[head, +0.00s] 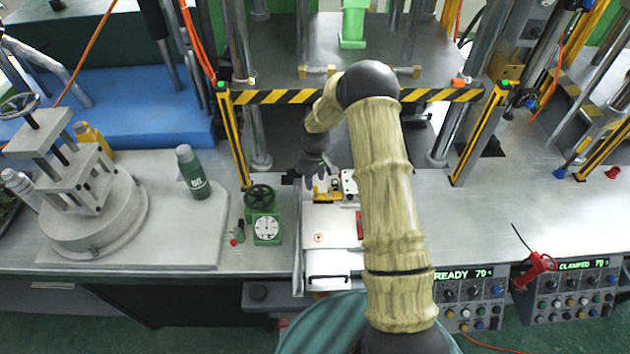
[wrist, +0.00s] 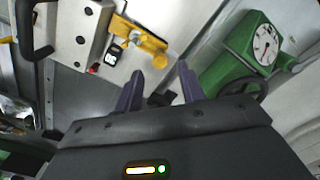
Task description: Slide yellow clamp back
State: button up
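The yellow clamp (head: 325,194) sits on the pale plate under the press, just below my gripper in the head view. In the wrist view the yellow clamp (wrist: 140,36) lies beyond my fingertips, up and to the left, with a rounded yellow end toward me. My gripper (wrist: 160,70) has its two purple fingers apart with nothing between them. The fingers appear apart from the clamp. My arm hides part of the plate in the head view.
A green dial gauge (head: 266,229) with a black handwheel (head: 260,197) stands left of the plate; the gauge also shows close on the right in the wrist view (wrist: 265,45). A black-and-yellow striped bar (head: 290,97) crosses above the work area. A green oil bottle (head: 193,172) stands further left.

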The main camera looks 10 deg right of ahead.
aim_at(323, 194)
jog(key=shift+f+p, duration=0.3)
jog(key=shift+f, duration=1.15)
jog(key=shift+c, duration=0.5)
grip_shut()
